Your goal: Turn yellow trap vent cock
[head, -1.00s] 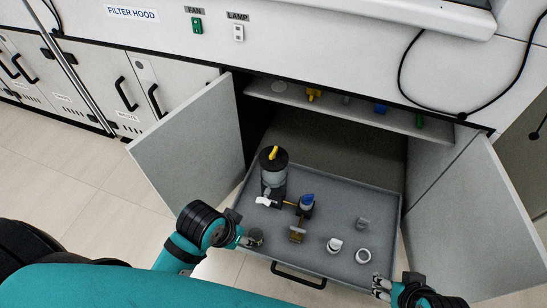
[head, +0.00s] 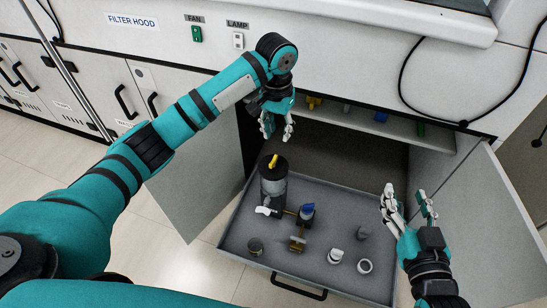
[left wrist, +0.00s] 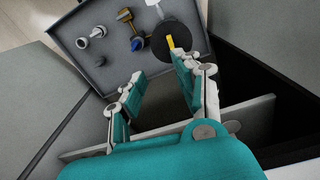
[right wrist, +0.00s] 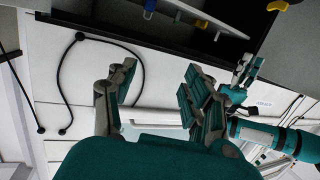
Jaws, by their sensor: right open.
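The trap is a grey cylinder with a black lid (head: 273,172) at the back left of the pulled-out drawer. Its yellow vent cock (head: 273,161) stands upright-looking and tilted on the lid. It also shows in the left wrist view (left wrist: 170,42), just beyond the fingertips. My left gripper (head: 277,130) is open and empty, pointing down above and behind the trap, apart from the cock. My right gripper (head: 405,191) is open and empty above the drawer's right side, well away from the trap.
The drawer (head: 325,205) also holds a blue-knobbed valve (head: 307,211), a brass fitting (head: 297,243) and several small caps. Coloured cocks sit along the shelf (head: 440,137) behind. Open cabinet doors (head: 195,185) flank the drawer left and right (head: 490,220).

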